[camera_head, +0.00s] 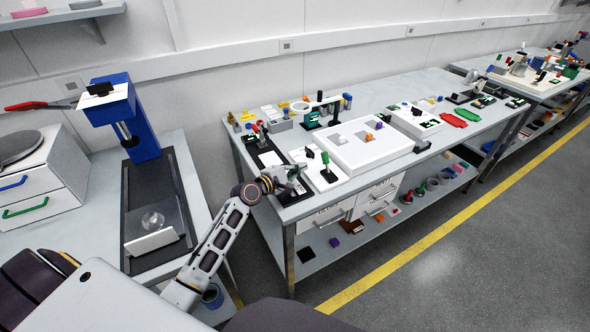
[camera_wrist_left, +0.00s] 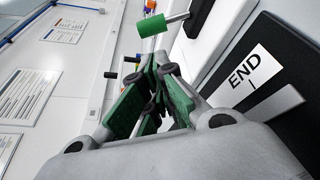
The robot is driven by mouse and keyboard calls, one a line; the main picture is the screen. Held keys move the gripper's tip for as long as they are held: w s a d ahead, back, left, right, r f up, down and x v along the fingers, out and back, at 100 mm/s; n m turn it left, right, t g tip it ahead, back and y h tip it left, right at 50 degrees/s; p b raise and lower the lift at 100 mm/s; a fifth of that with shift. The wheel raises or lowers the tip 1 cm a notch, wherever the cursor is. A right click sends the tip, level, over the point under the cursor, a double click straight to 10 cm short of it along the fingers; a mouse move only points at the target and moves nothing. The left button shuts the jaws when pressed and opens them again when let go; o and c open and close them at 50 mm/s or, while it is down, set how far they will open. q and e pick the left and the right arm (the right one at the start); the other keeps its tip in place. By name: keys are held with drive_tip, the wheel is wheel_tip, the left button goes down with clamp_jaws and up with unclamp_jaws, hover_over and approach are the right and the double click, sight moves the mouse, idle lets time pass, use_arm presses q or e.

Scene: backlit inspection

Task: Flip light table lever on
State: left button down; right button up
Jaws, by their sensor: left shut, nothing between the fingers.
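The light table (camera_head: 370,157) is a white box on the long bench, with small items on its top. A lever with a green grip (camera_head: 325,158) stands on a black base (camera_head: 329,175) at its near left. In the left wrist view, a green grip (camera_wrist_left: 147,25) on a metal rod shows beyond the fingers, apart from them. My left gripper (camera_head: 297,172) is just left of the lever, over the bench. Its green-padded fingers (camera_wrist_left: 153,85) are shut and empty. My right gripper is out of view.
A black plate with an END label (camera_wrist_left: 243,75) lies close beside my left gripper. A magnifier stand (camera_head: 312,119) and several small parts stand behind. A blue press (camera_head: 143,130) is on the left bench. The floor (camera_head: 440,250) in front is clear.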

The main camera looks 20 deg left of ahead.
sight(326, 163)
use_arm(q)
drive_tip(key=shift+x, duration=3.25)
drive_tip(key=shift+w+d, duration=0.15)
drive_tip(key=shift+w, duration=0.25)
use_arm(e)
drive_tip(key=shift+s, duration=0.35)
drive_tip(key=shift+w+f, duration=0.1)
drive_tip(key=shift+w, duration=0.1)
